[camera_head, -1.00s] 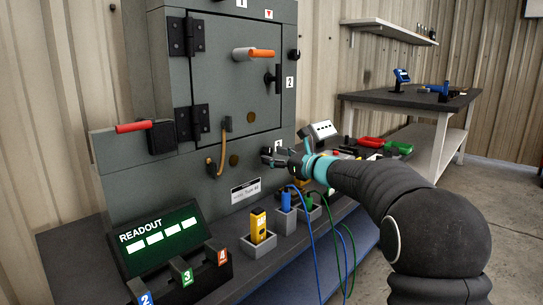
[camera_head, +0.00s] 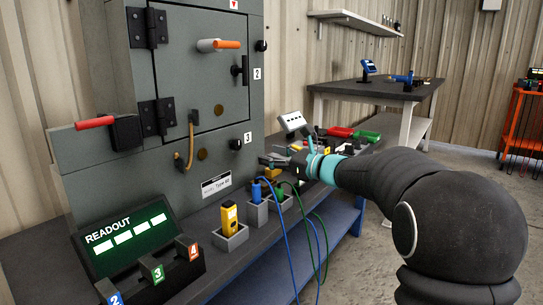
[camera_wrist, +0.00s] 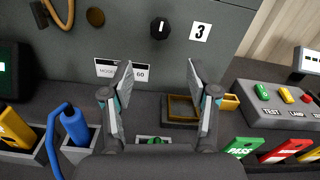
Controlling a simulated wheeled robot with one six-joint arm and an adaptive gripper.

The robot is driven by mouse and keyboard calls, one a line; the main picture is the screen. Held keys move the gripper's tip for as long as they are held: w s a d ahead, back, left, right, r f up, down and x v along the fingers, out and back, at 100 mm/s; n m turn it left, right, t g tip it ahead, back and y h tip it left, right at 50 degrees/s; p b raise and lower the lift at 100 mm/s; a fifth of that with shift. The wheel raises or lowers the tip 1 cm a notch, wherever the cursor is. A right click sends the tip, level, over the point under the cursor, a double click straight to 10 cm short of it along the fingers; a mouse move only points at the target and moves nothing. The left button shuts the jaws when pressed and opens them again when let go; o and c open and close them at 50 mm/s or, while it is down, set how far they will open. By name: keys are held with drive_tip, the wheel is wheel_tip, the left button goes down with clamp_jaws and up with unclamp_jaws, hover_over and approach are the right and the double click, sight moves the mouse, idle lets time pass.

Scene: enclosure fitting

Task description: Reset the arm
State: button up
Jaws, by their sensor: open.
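My gripper (camera_wrist: 160,85) is open and empty in the wrist view, its two fingers spread in front of the grey enclosure (camera_wrist: 125,45). In the head view my gripper (camera_head: 268,161) is beside the enclosure's lower right front, over the bench, and looks small. The enclosure (camera_head: 90,190) has a closed door (camera_head: 205,85) with an orange-tipped handle (camera_head: 226,44). A black knob (camera_wrist: 160,28) beside the label 3 is above and between the fingers in the wrist view. A small brown tray (camera_wrist: 182,109) lies behind the right finger, partly hidden.
On the bench stand a yellow device (camera_head: 229,218), a blue probe (camera_head: 256,191) in a holder, a readout box (camera_head: 128,240) and a grey button box (camera_wrist: 270,105). Blue and green cables hang over the front edge (camera_head: 318,245). A second table (camera_head: 375,90) stands behind.

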drive_tip(key=s+f+n+g+h+p, duration=0.25)
drive_tip(key=s+n, duration=0.35)
drive_tip(key=s, duration=0.5)
drive_tip(key=s+f+n+g+h+p, duration=0.1)
drive_tip(key=s+n+g+h, duration=0.2)
drive_tip(key=s+n, duration=0.55)
drive_tip(key=s+d+f+n+h+p, duration=0.1)
drive_tip(key=s+d+f+n+h, duration=0.1)
drive_tip(key=s, duration=0.5)
drive_tip(key=s+d+f+n+h+p, duration=0.1)
drive_tip(key=s+d+f+n+h, duration=0.1)
drive_tip(key=s+d, duration=0.4)
drive_tip(key=s+d+f+n+h, duration=0.2)
drive_tip(key=s+d+n+h, duration=0.2)
drive_tip(key=s, duration=0.5)
drive_tip(key=shift+s+d+f+n+h+p, duration=0.35)
drive_tip(key=shift+d+n+p, duration=0.05)
drive_tip(key=shift+d+n, duration=0.1)
